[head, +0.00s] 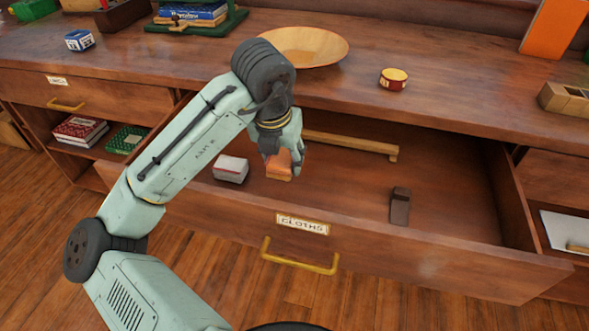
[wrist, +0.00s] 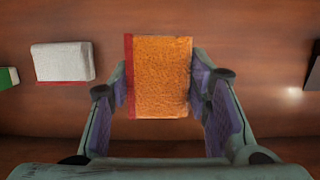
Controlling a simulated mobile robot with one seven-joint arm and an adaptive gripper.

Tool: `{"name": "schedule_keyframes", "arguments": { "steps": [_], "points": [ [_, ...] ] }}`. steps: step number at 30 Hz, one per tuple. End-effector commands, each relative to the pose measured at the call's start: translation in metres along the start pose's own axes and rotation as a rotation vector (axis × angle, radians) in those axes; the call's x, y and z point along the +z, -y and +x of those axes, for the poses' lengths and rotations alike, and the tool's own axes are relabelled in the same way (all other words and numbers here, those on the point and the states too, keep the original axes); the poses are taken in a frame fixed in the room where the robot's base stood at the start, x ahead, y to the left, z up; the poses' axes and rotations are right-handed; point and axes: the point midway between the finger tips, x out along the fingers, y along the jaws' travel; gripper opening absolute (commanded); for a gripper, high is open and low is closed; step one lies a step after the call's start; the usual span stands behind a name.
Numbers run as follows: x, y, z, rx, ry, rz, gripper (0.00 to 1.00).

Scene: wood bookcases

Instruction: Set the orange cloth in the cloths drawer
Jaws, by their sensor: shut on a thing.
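The orange cloth (wrist: 162,76) is a small folded block with a red edge, held between the two fingers of my gripper (wrist: 160,85). In the head view the cloth (head: 280,164) hangs over the inside of the open drawer labelled CLOTHS (head: 372,236). I cannot tell for sure whether its underside touches the drawer floor. My gripper (head: 284,160) is shut on it, and its fingers are partly hidden by the arm in the head view. The drawer has a yellow handle and is pulled well out.
A white folded cloth with a red edge (head: 231,168) lies in the drawer left of my gripper. A dark brown block (head: 400,206) lies at the right, and a light wooden bar (head: 350,145) at the back. The drawer floor between them is bare. A wooden bowl (head: 303,46) stands above.

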Motion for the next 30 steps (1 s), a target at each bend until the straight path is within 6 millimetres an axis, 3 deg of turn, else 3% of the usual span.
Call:
{"name": "schedule_keyframes", "arguments": {
  "steps": [14, 26, 27, 30],
  "points": [
    [-0.016, 0.0, 0.053, 0.0, -0.001, -0.001, 0.22],
    [-0.017, 0.0, 0.06, 0.0, 0.001, 0.001, 0.22],
    [-0.017, 0.0, 0.058, 0.0, 0.001, 0.001, 0.47],
    [-0.017, 0.0, 0.058, 0.0, 0.0, 0.001, 0.54]
  ]
}}
